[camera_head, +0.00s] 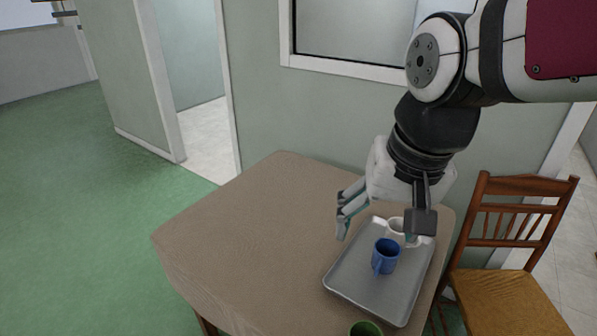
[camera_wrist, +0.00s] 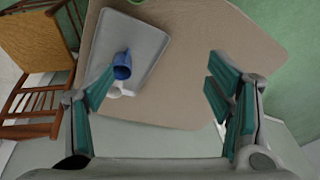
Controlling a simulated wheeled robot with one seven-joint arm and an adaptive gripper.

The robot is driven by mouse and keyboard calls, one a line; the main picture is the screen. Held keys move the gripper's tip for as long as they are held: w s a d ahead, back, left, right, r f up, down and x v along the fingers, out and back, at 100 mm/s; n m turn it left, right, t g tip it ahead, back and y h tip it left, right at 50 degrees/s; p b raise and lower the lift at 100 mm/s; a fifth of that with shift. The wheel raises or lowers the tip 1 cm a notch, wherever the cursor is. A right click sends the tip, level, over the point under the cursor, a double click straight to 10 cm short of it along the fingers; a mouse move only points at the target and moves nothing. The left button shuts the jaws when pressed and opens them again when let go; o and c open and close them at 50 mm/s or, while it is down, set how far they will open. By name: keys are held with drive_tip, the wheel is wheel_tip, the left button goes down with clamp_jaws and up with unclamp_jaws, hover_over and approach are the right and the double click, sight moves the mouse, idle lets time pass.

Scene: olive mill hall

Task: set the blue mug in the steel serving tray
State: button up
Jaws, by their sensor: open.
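The blue mug (camera_head: 385,257) stands upright inside the steel serving tray (camera_head: 362,290) on the table. In the wrist view the blue mug (camera_wrist: 122,66) also shows within the tray (camera_wrist: 137,36). My gripper (camera_head: 383,218) is open and empty above the table, by the tray's far end. In the wrist view its fingers (camera_wrist: 162,90) are spread wide with nothing between them but table and floor beyond. The blue mug is apart from the fingers, toward the left one in that view.
A white mug (camera_head: 396,229) stands in the tray behind the blue one, partly hidden by my gripper. A green mug (camera_head: 366,328) is at the table's near edge. A wooden chair (camera_head: 510,265) stands right of the table (camera_head: 235,230), whose left part is bare. A wall is behind.

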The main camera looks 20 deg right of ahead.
drive_tip(key=s+a+n, duration=0.2)
drive_tip(key=s+n, duration=0.3)
drive_tip(key=s, duration=0.1)
drive_tip(key=shift+s+r+t, duration=0.15)
drive_tip(key=shift+r+t, duration=0.05)
drive_tip(key=shift+t, duration=0.2)
wheel_tip(320, 180, up, 3)
drive_tip(key=shift+f+t+p, duration=0.2)
drive_tip(key=shift+t+p, duration=0.1)
drive_tip(key=shift+p, duration=0.65)
